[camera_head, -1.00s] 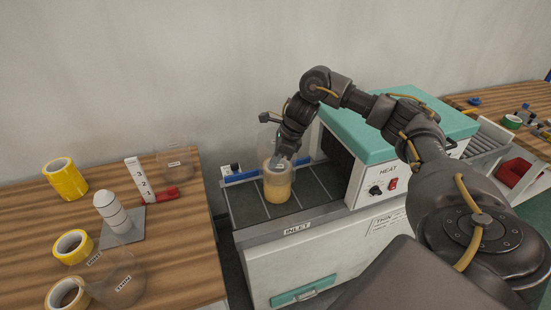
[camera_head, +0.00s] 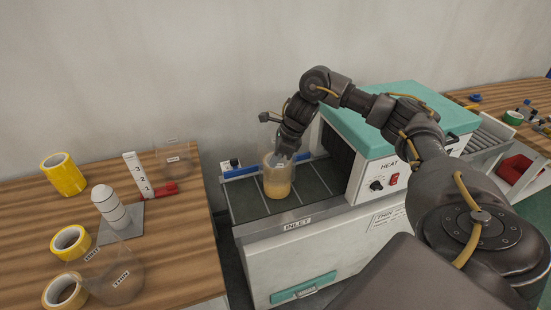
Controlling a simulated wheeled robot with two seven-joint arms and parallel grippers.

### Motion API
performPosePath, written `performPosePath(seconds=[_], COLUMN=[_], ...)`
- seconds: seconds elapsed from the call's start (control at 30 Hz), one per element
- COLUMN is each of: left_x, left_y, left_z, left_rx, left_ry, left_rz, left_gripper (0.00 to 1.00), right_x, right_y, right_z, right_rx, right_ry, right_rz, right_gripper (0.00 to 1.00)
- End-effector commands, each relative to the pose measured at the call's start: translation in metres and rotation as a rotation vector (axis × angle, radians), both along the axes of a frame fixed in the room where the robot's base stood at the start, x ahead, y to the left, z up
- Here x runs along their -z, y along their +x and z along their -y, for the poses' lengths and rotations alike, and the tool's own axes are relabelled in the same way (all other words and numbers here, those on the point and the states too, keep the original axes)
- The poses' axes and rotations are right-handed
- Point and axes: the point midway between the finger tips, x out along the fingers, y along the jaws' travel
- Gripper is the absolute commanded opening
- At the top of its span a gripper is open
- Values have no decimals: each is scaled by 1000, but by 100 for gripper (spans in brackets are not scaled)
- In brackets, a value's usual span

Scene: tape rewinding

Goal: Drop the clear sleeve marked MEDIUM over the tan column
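The tan column (camera_head: 277,187) stands upright on the dark inlet belt of the heating machine. A clear sleeve (camera_head: 265,150) surrounds at least its upper part and rises above its top; the sleeve's lower edge is hard to make out, and I cannot read a mark on it. My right gripper (camera_head: 283,157) reaches in from the right at the sleeve's upper rim, above the column, and appears shut on the sleeve wall; its fingertips are small and partly hidden. My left gripper is not in view.
The machine's teal-topped housing (camera_head: 400,122) stands close right of the column. The wooden table (camera_head: 185,235) at left holds yellow tape rolls (camera_head: 64,174), a white striped cone (camera_head: 110,207), a numbered post (camera_head: 137,176) and other clear sleeves (camera_head: 174,160).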

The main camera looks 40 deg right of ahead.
Motion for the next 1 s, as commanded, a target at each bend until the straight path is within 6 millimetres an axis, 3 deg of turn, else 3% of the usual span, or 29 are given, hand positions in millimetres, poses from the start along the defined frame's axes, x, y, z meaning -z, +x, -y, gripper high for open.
performPosePath(seconds=[1.0], left_x=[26], left_y=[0], left_z=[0], left_rx=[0], left_ry=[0], left_rz=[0], left_gripper=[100], right_x=[34], right_y=[0], right_z=[0], right_rx=[0], right_ry=[0], right_rz=[0], right_gripper=[0])
